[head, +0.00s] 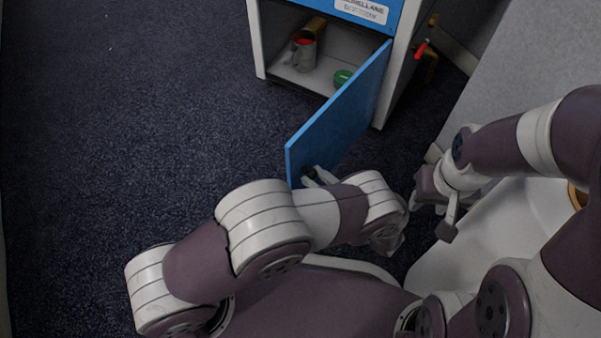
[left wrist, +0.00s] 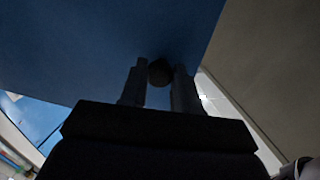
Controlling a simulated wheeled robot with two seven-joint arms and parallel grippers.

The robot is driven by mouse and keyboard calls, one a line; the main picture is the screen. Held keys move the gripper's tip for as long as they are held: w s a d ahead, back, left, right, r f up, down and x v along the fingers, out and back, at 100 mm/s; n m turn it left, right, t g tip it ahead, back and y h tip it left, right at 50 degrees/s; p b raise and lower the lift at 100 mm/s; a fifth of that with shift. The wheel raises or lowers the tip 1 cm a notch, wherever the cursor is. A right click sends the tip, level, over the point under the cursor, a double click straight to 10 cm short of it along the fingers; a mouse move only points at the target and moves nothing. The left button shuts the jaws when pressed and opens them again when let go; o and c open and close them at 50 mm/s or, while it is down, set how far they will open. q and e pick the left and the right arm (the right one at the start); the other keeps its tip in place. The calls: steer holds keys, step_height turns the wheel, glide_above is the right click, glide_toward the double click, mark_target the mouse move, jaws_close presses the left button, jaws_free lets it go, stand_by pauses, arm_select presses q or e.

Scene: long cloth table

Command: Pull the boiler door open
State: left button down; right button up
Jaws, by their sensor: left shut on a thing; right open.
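The boiler (head: 257,40) is a white cabinet with a blue front, at the top of the head view. Its blue door (head: 340,112) is hinged on the right and stands wide open, swung out toward me. The door's dark round knob (left wrist: 160,71) shows in the left wrist view. My left gripper (head: 316,177) is shut on this knob, with a finger on each side of it; the blue door (left wrist: 110,45) fills the upper left there. My right gripper (head: 432,212) is open and empty, to the right of the door.
Inside the cabinet are a grey mug-like container (head: 303,52) with red inside and a green round thing (head: 343,77). A red-handled valve (head: 421,50) sticks out at the cabinet's right side. A light table (head: 535,85) stands at the right. Dark carpet (head: 130,110) at the left is clear.

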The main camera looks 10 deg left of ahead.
arm_select(q)
steer(key=shift+s+d+g, duration=0.15)
steer(key=shift+d+g, duration=0.15)
steer(key=shift+d, duration=0.2)
steer(key=c, duration=0.8)
jaws_free()
steer(key=shift+a, duration=0.1)
